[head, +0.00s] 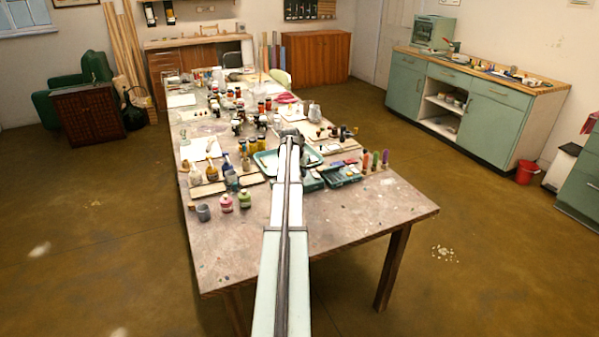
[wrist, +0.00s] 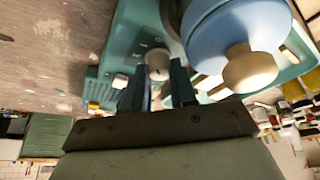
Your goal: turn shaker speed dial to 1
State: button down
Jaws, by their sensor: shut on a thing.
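The shaker (wrist: 128,45) is a teal housing in the wrist view, with small pale markings and a white button beside its dial. The speed dial (wrist: 157,58) is a small round grey-white knob with a dark mark. My gripper (wrist: 158,76) is shut on the dial, one dark finger on each side of it. The setting the dial points to is too small to read. In the head view, my arm reaches over the table and its end (head: 290,140) hides most of what lies under it, so the dial is not visible there.
A blue round vessel with a cream knob (wrist: 250,68) stands close right of the dial in the wrist view. In the head view, a teal tray (head: 262,158) lies by my arm, and bottles and jars crowd the table (head: 370,215). The table's near end is clear.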

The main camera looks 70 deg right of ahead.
jog(key=shift+s+n+t, duration=0.1)
jog(key=shift+n+t, duration=0.8)
jog(key=shift+n, duration=1.2)
jog(key=c, duration=0.9)
grip_release()
jog(key=shift+c, duration=0.2)
jog(key=v, duration=1.3)
jog(key=shift+r, duration=0.4)
